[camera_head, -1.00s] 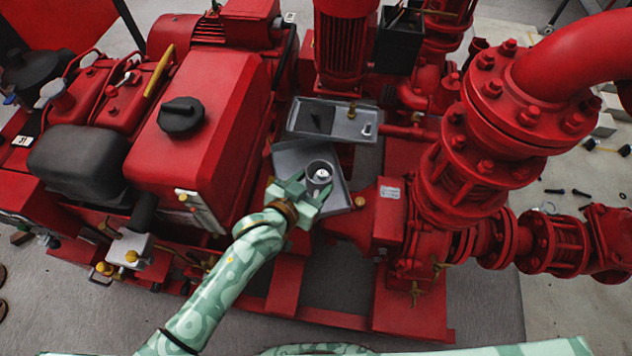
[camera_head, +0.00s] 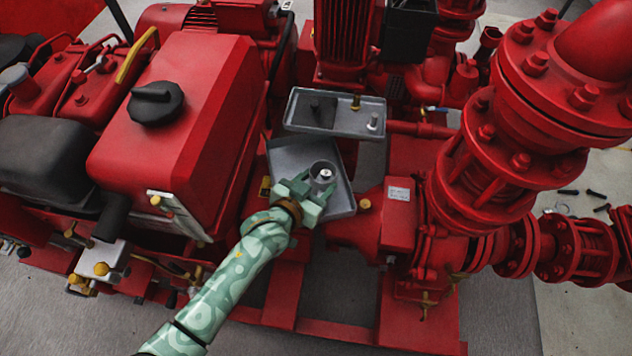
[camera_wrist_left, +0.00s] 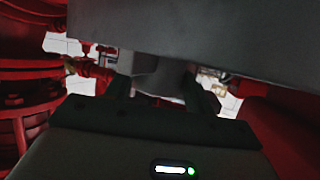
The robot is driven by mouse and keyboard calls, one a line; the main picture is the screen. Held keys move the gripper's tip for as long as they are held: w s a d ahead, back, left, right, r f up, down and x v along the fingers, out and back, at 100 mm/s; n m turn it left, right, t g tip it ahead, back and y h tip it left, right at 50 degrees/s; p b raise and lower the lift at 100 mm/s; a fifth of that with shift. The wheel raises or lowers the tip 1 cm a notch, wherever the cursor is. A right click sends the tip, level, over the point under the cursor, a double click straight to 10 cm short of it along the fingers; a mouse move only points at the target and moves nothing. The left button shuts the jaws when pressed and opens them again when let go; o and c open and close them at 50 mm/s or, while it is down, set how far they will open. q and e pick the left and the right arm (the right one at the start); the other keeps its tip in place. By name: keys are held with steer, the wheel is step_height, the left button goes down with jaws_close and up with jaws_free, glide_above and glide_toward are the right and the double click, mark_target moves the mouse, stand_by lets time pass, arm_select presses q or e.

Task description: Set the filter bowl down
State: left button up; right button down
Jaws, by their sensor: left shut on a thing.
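The filter bowl (camera_head: 321,173) is a small grey cup with a pale piece inside it. In the head view it is at the lower right part of a grey tray (camera_head: 343,205). My left gripper (camera_head: 309,187) is shut on the filter bowl from its near left side. I cannot tell whether the bowl touches the tray floor. In the left wrist view the fingers (camera_wrist_left: 160,90) show dark, with a grey surface between them; a large grey plane fills the top. My right gripper is not in view.
A second grey tray (camera_head: 335,115) with small fittings is just behind. A red engine housing (camera_head: 180,130) stands at the left, and a red flanged pipe (camera_head: 500,150) at the right. A red motor (camera_head: 342,45) rises behind the trays.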

arm_select(q)
steer(key=shift+f, duration=0.1)
steer(key=o, duration=1.1)
steer(key=shift+c, duration=0.2)
steer(key=shift+s+a+r, duration=0.2)
steer(key=shift+s+r, duration=0.05)
steer(key=shift+r, duration=0.05)
steer(key=p+v, duration=0.6)
steer(key=v, duration=0.5)
steer(key=shift+s+a, duration=0.15)
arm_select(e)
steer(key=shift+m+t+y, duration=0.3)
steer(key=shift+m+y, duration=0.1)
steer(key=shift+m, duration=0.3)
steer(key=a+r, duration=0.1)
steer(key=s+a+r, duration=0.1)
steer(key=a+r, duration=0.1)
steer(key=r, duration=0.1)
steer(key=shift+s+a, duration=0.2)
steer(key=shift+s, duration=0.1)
arm_select(q)
steer(key=shift+f, duration=0.1)
